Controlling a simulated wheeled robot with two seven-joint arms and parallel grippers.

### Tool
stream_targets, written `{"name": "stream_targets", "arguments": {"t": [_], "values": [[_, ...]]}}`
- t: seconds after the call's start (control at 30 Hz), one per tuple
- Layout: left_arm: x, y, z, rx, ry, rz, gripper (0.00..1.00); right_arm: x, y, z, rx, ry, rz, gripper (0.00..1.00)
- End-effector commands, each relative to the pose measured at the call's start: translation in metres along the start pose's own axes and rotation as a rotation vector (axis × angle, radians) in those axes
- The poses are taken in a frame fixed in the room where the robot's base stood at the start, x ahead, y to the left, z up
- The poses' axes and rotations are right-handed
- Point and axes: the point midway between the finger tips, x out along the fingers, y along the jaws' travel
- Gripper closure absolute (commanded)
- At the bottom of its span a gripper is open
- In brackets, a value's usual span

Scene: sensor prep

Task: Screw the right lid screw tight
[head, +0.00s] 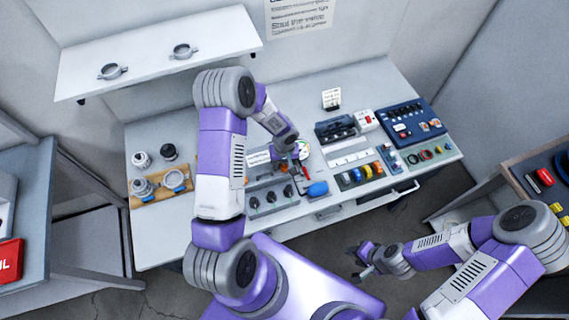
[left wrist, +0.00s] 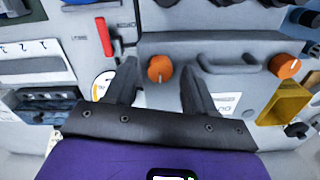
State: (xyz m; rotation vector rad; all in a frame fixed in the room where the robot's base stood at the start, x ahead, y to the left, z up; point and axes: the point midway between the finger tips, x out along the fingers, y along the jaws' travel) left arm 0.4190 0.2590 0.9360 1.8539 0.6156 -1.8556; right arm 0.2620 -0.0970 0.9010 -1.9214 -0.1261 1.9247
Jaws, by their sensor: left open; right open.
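In the left wrist view, the right lid screw is an orange slotted knob (left wrist: 160,68) on a grey lid (left wrist: 215,45). A second orange screw (left wrist: 285,66) is farther right in that picture, with a grey handle (left wrist: 228,65) between them. My left gripper (left wrist: 159,72) is open, its fingers on either side of the nearer screw in the picture. I cannot tell whether they touch it. In the head view, my left gripper (head: 297,163) is low over the bench, and my arm hides most of the lid. My right gripper (head: 364,262) is open and empty, off the bench's front edge.
Trays of coloured parts (head: 362,172) and a dark blue case (head: 412,120) stand to the right. A wooden board (head: 150,198) holds metal parts at left.

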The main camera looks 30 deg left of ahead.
Motion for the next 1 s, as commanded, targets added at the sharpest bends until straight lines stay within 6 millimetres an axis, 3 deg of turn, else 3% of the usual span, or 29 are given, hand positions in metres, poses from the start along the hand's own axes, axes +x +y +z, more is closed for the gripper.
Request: {"name": "stream_targets", "arguments": {"t": [0.33, 0.67, 1.0], "values": [[0.0048, 0.0000, 0.0000, 0.000, 0.000, 0.001, 0.47, -0.0004, -0.0002, -0.0003, 0.000, 0.001, 0.000, 0.57], [0.0045, 0.0001, 0.0001, 0.000, 0.000, 0.001, 0.98, -0.0004, -0.0002, -0.0003, 0.000, 0.001, 0.000, 0.57], [0.0050, 0.0002, 0.0001, 0.042, 0.000, 0.001, 1.00, 0.0031, 0.0011, -0.0005, 0.000, 0.001, 0.000, 0.57]]}}
